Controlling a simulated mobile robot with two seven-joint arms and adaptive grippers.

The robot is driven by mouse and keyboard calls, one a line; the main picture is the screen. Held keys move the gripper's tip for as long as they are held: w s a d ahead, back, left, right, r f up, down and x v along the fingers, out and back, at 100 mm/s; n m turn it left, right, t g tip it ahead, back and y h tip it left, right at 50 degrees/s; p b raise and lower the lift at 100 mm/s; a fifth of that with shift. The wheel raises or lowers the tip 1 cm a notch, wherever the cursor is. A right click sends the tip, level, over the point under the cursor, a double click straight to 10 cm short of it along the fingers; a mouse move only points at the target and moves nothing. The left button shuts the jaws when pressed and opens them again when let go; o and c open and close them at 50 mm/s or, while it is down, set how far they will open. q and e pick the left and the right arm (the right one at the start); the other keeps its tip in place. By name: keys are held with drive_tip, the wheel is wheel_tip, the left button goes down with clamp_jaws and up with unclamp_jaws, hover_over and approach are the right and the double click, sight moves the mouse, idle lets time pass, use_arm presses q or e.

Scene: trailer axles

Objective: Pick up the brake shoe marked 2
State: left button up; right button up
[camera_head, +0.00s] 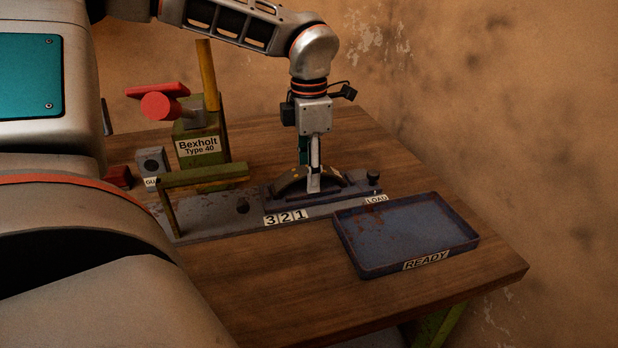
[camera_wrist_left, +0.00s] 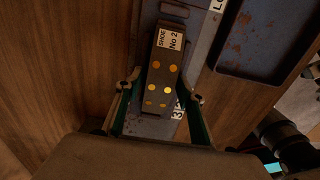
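The brake shoe marked 2 (camera_wrist_left: 166,68) is a dark curved block with orange dots and a "SHOE No 2" label in the left wrist view. In the head view the shoe (camera_head: 291,183) lies on the grey fixture plate (camera_head: 215,212), partly hidden by my left gripper (camera_head: 314,186). In the left wrist view the fingers of my left gripper (camera_wrist_left: 160,94) stand apart on either side of the shoe, with visible gaps. The gripper is open and points down over the shoe. My right gripper is not in view.
The blue-grey READY tray (camera_head: 408,238) is right of the plate, near the LOAD label (camera_head: 376,199). Number tags 3 2 1 (camera_head: 285,217) are on the plate's front. A green Bexholt press (camera_head: 200,150) with a red handle stands at left. The table front is bare.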

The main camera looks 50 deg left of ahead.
use_arm(q)
clamp_jaws()
drive_tip(key=shift+r, duration=0.15)
